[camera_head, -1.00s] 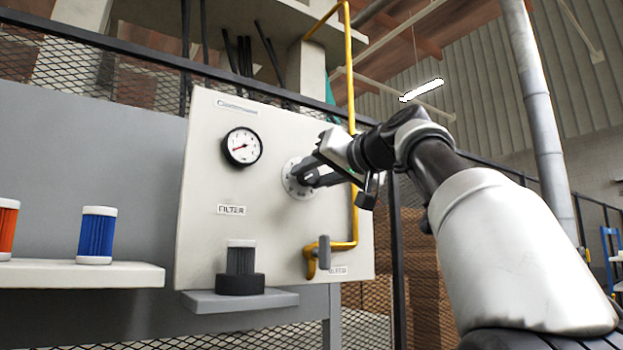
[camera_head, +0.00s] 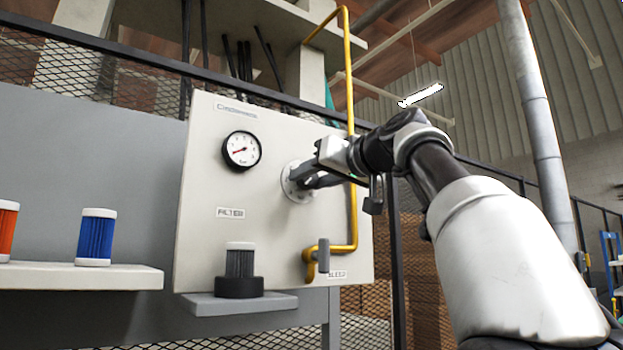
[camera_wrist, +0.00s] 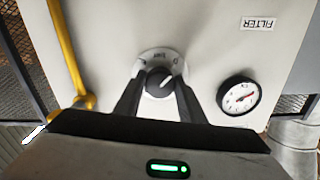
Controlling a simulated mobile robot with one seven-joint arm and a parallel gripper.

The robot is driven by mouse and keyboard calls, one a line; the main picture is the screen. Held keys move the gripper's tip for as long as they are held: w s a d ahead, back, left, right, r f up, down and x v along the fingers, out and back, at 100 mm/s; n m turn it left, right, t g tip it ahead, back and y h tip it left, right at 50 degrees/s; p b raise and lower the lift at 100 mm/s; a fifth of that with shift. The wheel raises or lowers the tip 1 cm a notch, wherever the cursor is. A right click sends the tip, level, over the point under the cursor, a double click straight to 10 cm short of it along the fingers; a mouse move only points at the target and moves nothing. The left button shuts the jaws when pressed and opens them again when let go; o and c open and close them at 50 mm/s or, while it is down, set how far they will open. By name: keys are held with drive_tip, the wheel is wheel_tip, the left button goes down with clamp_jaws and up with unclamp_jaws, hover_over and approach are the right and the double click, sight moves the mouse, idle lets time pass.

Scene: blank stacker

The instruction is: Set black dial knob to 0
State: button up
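The black dial knob (camera_wrist: 159,83) sits on a round pale dial plate (camera_wrist: 152,57) on the white panel, with a white pointer line slanting to the upper right in the wrist view. The plate's small marks are too blurred to read surely. My gripper (camera_wrist: 160,76) has one finger on each side of the knob, close against it, and looks shut on it. In the head view my gripper (camera_head: 303,177) reaches the dial plate (camera_head: 292,182) from the right, and its fingers hide the knob.
A pressure gauge (camera_head: 241,150) is left of the dial. A yellow pipe (camera_head: 351,95) with a grey-handled valve (camera_head: 323,255) runs at the right. A grey filter (camera_head: 240,262) stands on a small shelf below; a blue filter (camera_head: 96,238) stands on the left shelf.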

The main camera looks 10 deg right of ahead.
drive_tip(key=o, duration=0.3)
drive_tip(key=shift+f, duration=0.1)
drive_tip(key=shift+s+d, duration=0.2)
drive_tip(key=shift+s, duration=0.15)
drive_tip(key=b+v, duration=0.3)
drive_tip(key=v, duration=1.3)
drive_tip(key=shift+s, duration=0.3)
